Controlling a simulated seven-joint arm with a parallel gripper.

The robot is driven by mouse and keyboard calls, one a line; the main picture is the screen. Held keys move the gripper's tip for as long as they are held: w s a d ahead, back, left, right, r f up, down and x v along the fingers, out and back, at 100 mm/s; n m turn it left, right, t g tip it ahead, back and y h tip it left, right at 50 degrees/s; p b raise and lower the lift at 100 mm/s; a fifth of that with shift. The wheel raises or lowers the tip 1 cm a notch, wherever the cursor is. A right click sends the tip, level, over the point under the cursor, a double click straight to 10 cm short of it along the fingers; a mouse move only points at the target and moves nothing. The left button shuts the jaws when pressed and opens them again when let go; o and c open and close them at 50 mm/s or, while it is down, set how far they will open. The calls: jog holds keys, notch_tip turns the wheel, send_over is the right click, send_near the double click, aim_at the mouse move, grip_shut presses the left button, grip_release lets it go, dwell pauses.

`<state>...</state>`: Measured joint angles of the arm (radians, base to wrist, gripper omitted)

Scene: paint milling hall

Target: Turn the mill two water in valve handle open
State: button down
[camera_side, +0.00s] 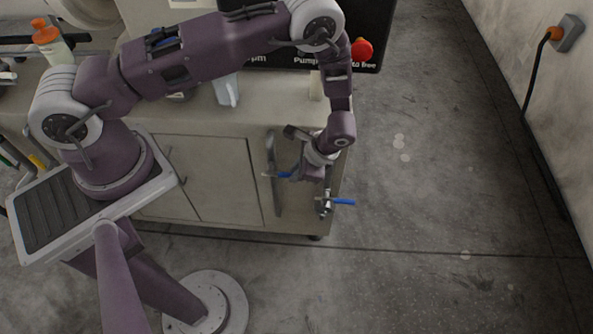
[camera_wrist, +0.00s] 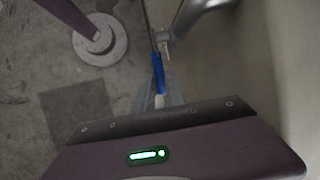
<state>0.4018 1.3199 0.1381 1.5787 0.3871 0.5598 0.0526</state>
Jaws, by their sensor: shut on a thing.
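My gripper (camera_side: 296,173) is at the front of the beige cabinet, beside a blue lever handle (camera_side: 281,174). In the wrist view, my gripper's fingers (camera_wrist: 168,93) are shut on this blue handle (camera_wrist: 158,68), which runs along the cabinet face. A grey metal pipe or valve part (camera_wrist: 190,18) shows at its far end. A second blue lever handle (camera_side: 344,202) sticks out to the right from a metal valve (camera_side: 325,204), lower down near the cabinet's right edge. I can read no label on either valve.
The beige cabinet (camera_side: 225,190) carries a long grey bar (camera_side: 273,172) left of my gripper. A red button (camera_side: 362,49) is on the dark panel above. A clear jug (camera_side: 226,90) stands on the cabinet top. The floor to the right is clear.

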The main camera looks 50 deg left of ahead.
aim_at(282, 175)
jog(key=shift+r, duration=0.15)
dwell(0.6)
jog(key=r+t+h, duration=0.1)
jog(key=s+a+r+t+h, duration=0.1)
jog(key=h, duration=0.1)
jog(key=shift+r+t, duration=0.15)
jog(key=shift+t, duration=0.25)
jog(key=shift+s+a+r+n+t+h, duration=0.25)
jog(key=shift+s+a+r+t+h, duration=0.2)
jog(key=shift+t+h, duration=0.4)
jog(key=shift+s+a+r+n+t+h, duration=0.25)
jog(key=shift+s+a+r+t+h, duration=0.2)
jog(key=shift+t+h, duration=0.35)
jog(key=c, duration=1.4)
grip_release()
